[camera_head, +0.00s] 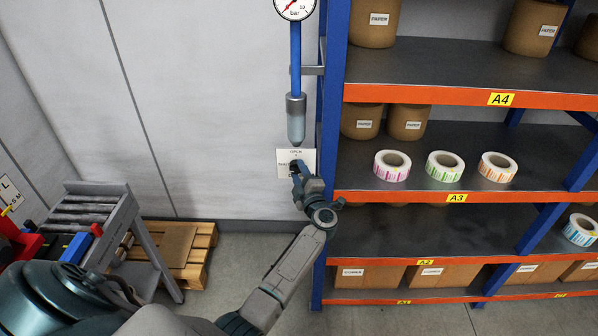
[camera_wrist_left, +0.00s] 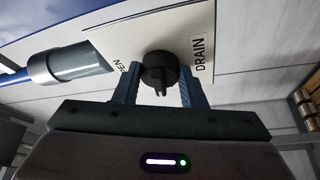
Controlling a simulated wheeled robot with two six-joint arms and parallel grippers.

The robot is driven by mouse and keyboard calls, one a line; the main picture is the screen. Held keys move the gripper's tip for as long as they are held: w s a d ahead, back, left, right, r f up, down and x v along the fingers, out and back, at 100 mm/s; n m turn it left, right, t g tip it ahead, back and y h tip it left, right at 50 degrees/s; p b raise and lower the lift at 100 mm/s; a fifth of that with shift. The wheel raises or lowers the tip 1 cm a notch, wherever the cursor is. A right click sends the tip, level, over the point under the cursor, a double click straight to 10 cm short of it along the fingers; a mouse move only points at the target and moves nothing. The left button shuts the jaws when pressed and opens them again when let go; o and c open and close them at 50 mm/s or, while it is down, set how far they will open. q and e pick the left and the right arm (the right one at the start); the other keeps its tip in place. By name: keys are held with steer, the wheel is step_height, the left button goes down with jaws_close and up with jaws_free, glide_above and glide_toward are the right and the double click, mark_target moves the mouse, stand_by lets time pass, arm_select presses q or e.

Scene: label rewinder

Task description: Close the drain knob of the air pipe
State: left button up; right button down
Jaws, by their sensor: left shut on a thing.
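My left gripper (camera_head: 296,168) is at the plate and covers the drain knob in the head view. In the left wrist view the black round drain knob (camera_wrist_left: 159,70) sits between the two fingers of my left gripper (camera_wrist_left: 160,88), which is shut on it. The plate (camera_wrist_left: 120,40) there reads DRAIN and part of OPEN. My right gripper is not in view.
A blue and orange shelf rack (camera_head: 420,197) stands close to the right of the pipe, with label rolls (camera_head: 445,165) and paper drums. A wooden pallet (camera_head: 190,250) and a grey roller stand (camera_head: 95,215) are at the lower left. A gauge (camera_head: 295,8) tops the pipe.

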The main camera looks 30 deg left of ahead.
arm_select(q)
steer(key=shift+n, duration=0.6)
steer(key=shift+n+g, duration=0.3)
steer(key=shift+g, duration=0.1)
steer(key=o, duration=1)
steer(key=r+b+v, duration=0.1)
steer(key=b+v, duration=0.2)
steer(key=v, duration=0.7)
steer(key=shift+s+d+f, duration=0.3)
steer(key=shift+s+f, duration=0.05)
steer(key=shift+f, duration=0.1)
